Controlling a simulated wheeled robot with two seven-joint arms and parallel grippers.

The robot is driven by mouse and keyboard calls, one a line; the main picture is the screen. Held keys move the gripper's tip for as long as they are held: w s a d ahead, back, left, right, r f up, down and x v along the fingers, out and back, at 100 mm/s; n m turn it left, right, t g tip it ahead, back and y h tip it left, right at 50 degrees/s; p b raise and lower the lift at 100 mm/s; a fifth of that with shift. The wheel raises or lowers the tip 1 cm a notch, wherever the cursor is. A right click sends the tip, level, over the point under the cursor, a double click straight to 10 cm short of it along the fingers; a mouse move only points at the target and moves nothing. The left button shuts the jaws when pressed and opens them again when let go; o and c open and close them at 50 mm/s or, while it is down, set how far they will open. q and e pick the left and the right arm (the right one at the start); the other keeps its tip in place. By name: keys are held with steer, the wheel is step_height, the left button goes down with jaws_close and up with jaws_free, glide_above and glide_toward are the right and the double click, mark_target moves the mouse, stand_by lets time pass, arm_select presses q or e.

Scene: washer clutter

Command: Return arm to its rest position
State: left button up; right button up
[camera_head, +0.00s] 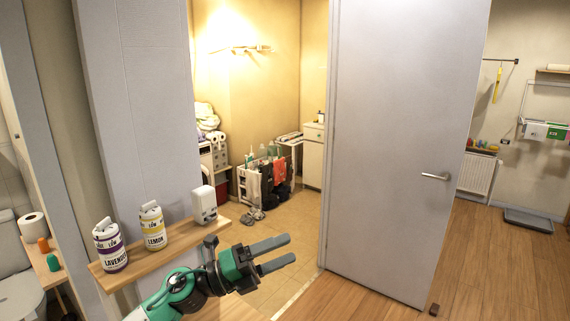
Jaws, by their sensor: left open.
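My left gripper (277,255) is in the lower middle of the head view, at the end of my green and black left arm. Its two grey fingers are apart and point to the right, with nothing between them. It is in front of and to the right of a wooden shelf (178,247). My right gripper does not show.
On the shelf stand a purple-labelled lavender bottle (110,247), a yellow-labelled lemon bottle (153,228) and a white container (204,204). A grey door (400,130) stands to the right. Beyond the doorway are baskets and a white cabinet (313,155). The wooden floor at right is mostly clear.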

arm_select(q)
steer(key=s+a+f+n+t+y, duration=0.4)
steer(key=a+f+n+y, duration=0.55)
steer(key=n, duration=0.65)
steer(key=s+a+f+n+t+y, duration=0.2)
steer(key=a+f+n+t+y, duration=0.4)
steer(key=a+f+n+y, duration=0.65)
steer(key=s+f+n+g+h, duration=0.1)
steer(key=s+f+n+g, duration=0.4)
steer(key=s, duration=0.7)
steer(key=s+f+n+g+h, duration=0.1)
steer(key=s+f+n+g, duration=0.2)
steer(key=s+f+g, duration=0.75)
step_height(320, 180, down, 27)
steer(key=s+t, duration=0.2)
steer(key=s+a+f+g, duration=0.1)
steer(key=s+a+f, duration=0.2)
steer(key=s+f, duration=1.7)
steer(key=shift+f+m+y, duration=0.3)
steer(key=shift+f+m, duration=0.05)
steer(key=shift+f, duration=0.2)
